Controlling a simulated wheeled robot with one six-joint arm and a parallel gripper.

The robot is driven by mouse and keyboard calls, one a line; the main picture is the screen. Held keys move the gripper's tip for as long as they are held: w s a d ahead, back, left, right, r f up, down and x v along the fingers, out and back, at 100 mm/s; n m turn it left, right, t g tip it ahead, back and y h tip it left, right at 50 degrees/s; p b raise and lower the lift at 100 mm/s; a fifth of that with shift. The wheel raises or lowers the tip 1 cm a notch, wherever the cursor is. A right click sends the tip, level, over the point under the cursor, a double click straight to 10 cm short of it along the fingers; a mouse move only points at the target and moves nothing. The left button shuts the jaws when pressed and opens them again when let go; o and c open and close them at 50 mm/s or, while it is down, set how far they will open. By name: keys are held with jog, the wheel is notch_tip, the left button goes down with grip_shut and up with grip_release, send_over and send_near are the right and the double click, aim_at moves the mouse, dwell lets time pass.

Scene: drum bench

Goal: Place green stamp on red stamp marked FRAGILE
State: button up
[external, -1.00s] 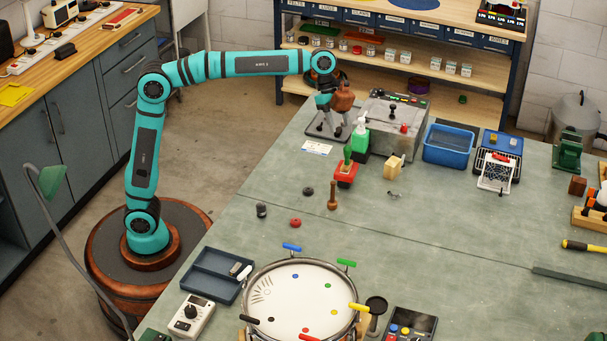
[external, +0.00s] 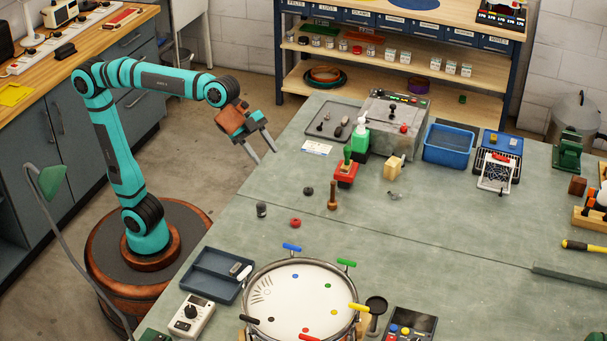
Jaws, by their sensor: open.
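The red block seems to be the red stamp, but no FRAGILE lettering is readable at this size. The two appear to touch. My gripper (external: 265,157) is open and empty, above and beyond the bench's left edge. It is to the left of the green stamp and well apart from it, with its fingers pointing down and to the right.
A grey machine (external: 394,128) and a blue tub (external: 448,143) are behind. A drum (external: 301,300) sits nearer. The mid-right bench is largely clear.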

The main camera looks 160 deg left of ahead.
jog(key=s+d+r+m+t, duration=0.1)
jog(key=s+d+t, duration=0.1)
jog(key=d, duration=0.9)
jog(key=s+d+t, duration=0.2)
jog(key=d+t, duration=0.1)
jog(key=d, duration=0.8)
jog(key=s+d+f+t+h, duration=0.1)
jog(key=s+d+t+h, duration=0.1)
jog(key=s+d, duration=0.3)
jog(key=s+d+f+m+t+h, duration=0.1)
jog(key=s+d, duration=0.3)
jog(key=d, duration=0.5)
jog(key=shift+s+f+t+h, duration=0.4)
jog(key=shift+t+h, duration=0.3)
jog(key=shift+t, duration=0.1)
